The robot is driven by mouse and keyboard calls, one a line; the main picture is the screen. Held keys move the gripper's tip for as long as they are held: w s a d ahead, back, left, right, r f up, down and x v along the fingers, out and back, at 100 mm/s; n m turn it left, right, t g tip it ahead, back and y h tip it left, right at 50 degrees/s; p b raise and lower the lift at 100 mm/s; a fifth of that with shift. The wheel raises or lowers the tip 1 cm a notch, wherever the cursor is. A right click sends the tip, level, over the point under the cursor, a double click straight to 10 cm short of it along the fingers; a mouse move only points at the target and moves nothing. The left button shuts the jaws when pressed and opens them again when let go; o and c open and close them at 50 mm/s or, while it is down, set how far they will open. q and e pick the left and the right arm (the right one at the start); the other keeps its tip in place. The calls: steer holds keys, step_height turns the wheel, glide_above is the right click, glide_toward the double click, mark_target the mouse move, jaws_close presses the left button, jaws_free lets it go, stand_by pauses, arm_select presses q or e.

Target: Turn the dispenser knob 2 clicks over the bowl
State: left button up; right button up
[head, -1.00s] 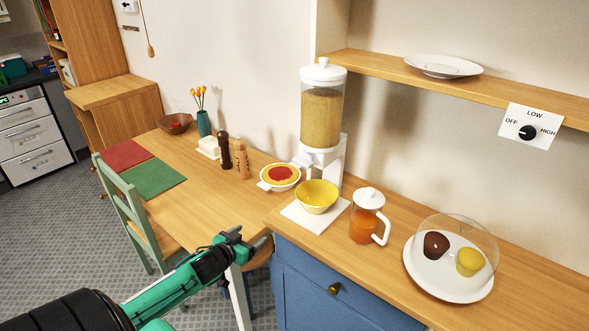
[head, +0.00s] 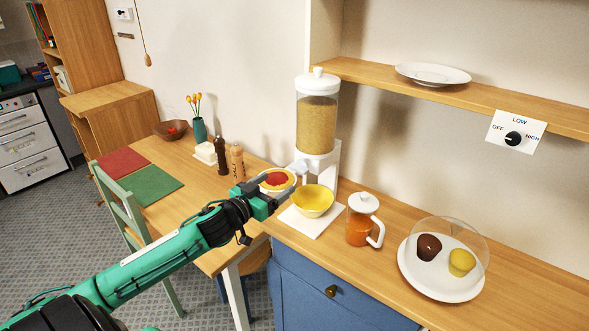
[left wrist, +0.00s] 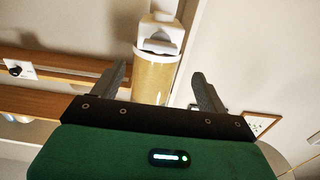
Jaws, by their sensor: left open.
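The dispenser (head: 317,125) stands on the wooden counter, with a white lid, a clear container of tan grain and a white lower body. Its pale knob (head: 300,167) shows at the front left of that body, partly hidden by my gripper. The yellow bowl (head: 313,203) sits upright on the white base (head: 325,228) below the outlet. My left gripper (head: 290,180) is open and empty, close to the knob; I cannot tell whether it touches. In the left wrist view the dispenser (left wrist: 153,80) appears upside down between the spread fingers (left wrist: 160,85). My right gripper is not seen.
A jug of orange drink (head: 361,226) stands right of the bowl. A red-filled dish (head: 277,180) lies behind my left gripper. A shelf (head: 450,93) holds a plate. Pepper and salt mills (head: 237,163) stand on the left table.

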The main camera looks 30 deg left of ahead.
mark_target(296, 170)
arm_select(q)
steer(key=w, duration=0.2)
steer(key=w+p, duration=0.1)
steer(key=w, duration=0.1)
steer(key=w+p, duration=0.1)
steer(key=w, duration=0.2)
steer(key=shift+d+r, duration=0.1)
steer(key=shift+d, duration=0.15)
steer(key=shift+w+d, duration=0.1)
steer(key=shift+w, duration=1)
steer(key=c, duration=1)
steer(key=shift+m, duration=0.4)
